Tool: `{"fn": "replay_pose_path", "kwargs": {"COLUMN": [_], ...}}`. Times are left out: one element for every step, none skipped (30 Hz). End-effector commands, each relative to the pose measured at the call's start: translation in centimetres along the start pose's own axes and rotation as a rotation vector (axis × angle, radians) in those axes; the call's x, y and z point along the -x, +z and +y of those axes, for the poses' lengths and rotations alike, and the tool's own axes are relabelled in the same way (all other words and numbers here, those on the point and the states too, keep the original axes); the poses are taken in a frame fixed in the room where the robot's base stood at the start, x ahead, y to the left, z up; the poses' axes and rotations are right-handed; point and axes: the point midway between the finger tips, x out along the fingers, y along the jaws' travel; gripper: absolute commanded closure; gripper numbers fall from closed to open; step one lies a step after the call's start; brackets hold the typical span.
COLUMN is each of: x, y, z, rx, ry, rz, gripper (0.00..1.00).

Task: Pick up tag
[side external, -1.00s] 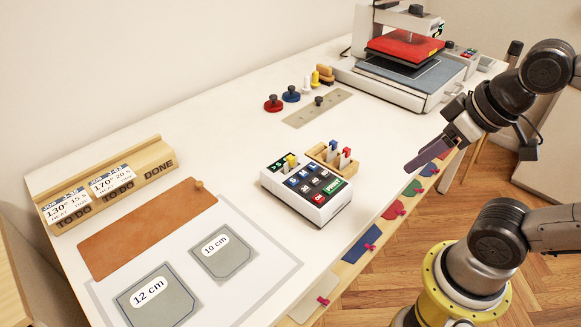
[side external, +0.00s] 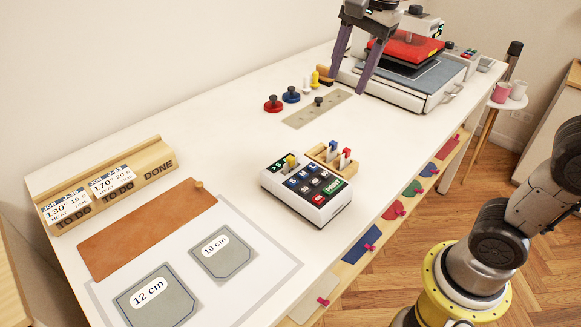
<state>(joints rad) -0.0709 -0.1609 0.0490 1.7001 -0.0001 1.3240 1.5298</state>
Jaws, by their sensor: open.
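Small coloured tag-like pieces stand upright near the table's middle. A blue one (side external: 333,146) and a red one (side external: 346,153) are in a small wooden holder (side external: 322,152). A yellow one (side external: 290,160) stands at the back of the white keypad box (side external: 309,197). Job cards (side external: 110,181) also lean in the wooden rack at the left; which piece is the tag I cannot tell. My gripper (side external: 348,75) is open, fingers pointing down, above the far part of the table in front of the heat press.
The heat press (side external: 410,75) stands at the far end. Red (side external: 273,103) and blue (side external: 291,94) knobbed discs and a slotted plate (side external: 300,118) lie near my gripper. Leather (side external: 148,228) and grey templates (side external: 158,299) lie in front.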

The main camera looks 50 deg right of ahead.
Motion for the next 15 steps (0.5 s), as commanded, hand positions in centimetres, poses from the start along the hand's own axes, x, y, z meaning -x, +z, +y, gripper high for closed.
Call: {"fn": "replay_pose_path", "kwargs": {"x": [-1.0,-1.5,-2.3,-2.9,-3.6,-4.5,-5.2,-5.9,-6.9,-7.5,-8.1,-8.9,-9.4,-9.7,-10.2], "y": [0.3,0.5,0.7,0.9,1.1,1.3,1.5,1.7,1.9,2.0,2.2,2.4,2.5,2.5,2.6], "z": [-2.0,-3.0,-4.3,-5.2,-6.0,-7.0,-7.6,-8.2,-8.8,-9.1,-9.3,-9.5,-9.5,-9.4,-9.4], "rx": [-0.049,-0.08,-0.111,-0.13,-0.141,-0.147,-0.144,-0.14,-0.134,-0.13,-0.126,-0.122,-0.12,-0.118,-0.116], "ry": [0.035,0.052,0.075,0.09,0.106,0.125,0.138,0.15,0.164,0.173,0.184,0.199,0.21,0.219,0.227], "rz": [-0.003,-0.003,-0.003,-0.002,-0.001,0.0,0.0,0.0,0.001,0.001,0.001,0.002,0.003,0.003,0.004], "gripper": [0.45,0.45,0.45,0.45,0.45,0.45,0.45,0.45,0.45,0.45,0.45,0.45,0.45,0.45,0.45]}}
